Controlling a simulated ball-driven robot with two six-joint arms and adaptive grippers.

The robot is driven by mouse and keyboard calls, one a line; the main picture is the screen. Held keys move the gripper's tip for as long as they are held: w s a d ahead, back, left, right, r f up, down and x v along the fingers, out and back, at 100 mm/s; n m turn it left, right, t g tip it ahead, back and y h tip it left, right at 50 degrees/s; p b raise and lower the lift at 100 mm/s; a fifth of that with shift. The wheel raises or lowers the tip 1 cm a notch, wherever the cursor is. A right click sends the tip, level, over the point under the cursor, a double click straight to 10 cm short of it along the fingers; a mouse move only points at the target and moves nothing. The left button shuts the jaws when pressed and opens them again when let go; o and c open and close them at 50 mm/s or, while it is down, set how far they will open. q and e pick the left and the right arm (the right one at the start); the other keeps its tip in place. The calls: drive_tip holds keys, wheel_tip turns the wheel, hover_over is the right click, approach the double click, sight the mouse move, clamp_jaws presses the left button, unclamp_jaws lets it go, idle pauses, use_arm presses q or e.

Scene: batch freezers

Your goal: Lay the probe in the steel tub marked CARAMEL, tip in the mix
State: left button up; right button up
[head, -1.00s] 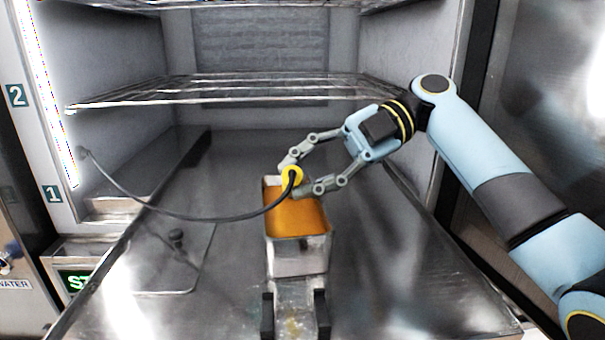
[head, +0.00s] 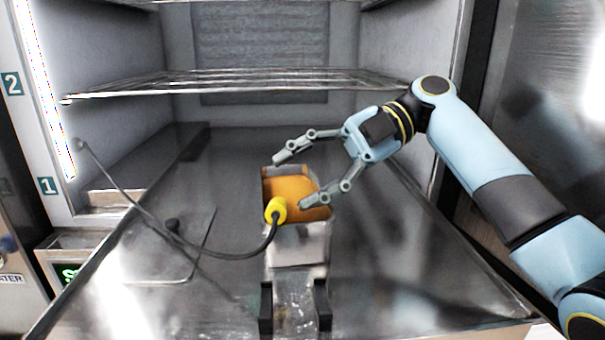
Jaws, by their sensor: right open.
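The steel tub (head: 298,246) stands on the steel tray in the middle of the head view, with orange-brown mix (head: 292,189) inside. No CARAMEL marking is readable on it. The probe has a yellow handle (head: 275,210) and a dark cable. The handle lies at the tub's front left rim; its tip is not visible, so I cannot tell whether it is in the mix. My right gripper (head: 289,182) is open and empty above the tub, its fingers apart and clear of the handle. My left gripper is not in view.
The cable (head: 150,212) runs from the left wall and sags across the steel tray (head: 385,265). A wire shelf (head: 250,84) spans the cabinet above. Signs 2 (head: 12,84) and 1 (head: 47,186) mark the left frame. The tray right of the tub is clear.

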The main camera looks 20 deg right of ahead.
wheel_tip(320, 180, up, 10)
idle(0.6)
idle(0.4)
